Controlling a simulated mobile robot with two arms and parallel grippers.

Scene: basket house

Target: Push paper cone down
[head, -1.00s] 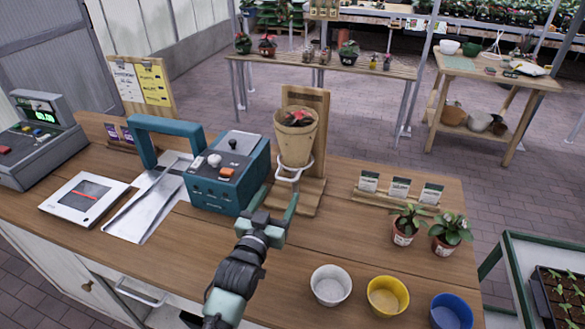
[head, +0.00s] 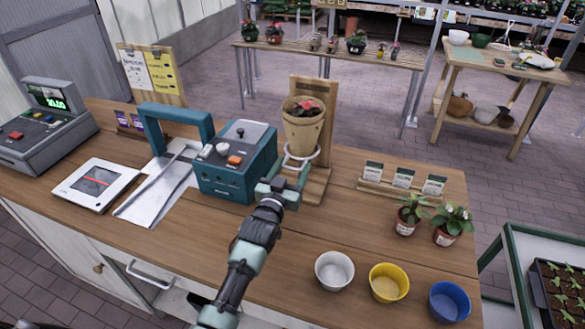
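The tan paper cone (head: 303,134) sits upright in a white ring holder (head: 314,157) fixed to a wooden stand (head: 323,92). A plant with red and green leaves (head: 304,107) shows inside the cone's top. My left gripper (head: 289,177) is just below the ring, at the cone's lower end. Its fingers look apart, with nothing visible between them. The gripper partly hides the stand's base and the cone's tip, so I cannot tell whether it touches the ring or the cone. My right gripper is not in view.
A teal machine (head: 236,164) stands close left of the stand. Seed packets on a wooden rack (head: 403,190) and two small potted plants (head: 409,217) are to the right. White, yellow and blue pots (head: 389,283) line the front edge. A cash register (head: 42,125) is far left.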

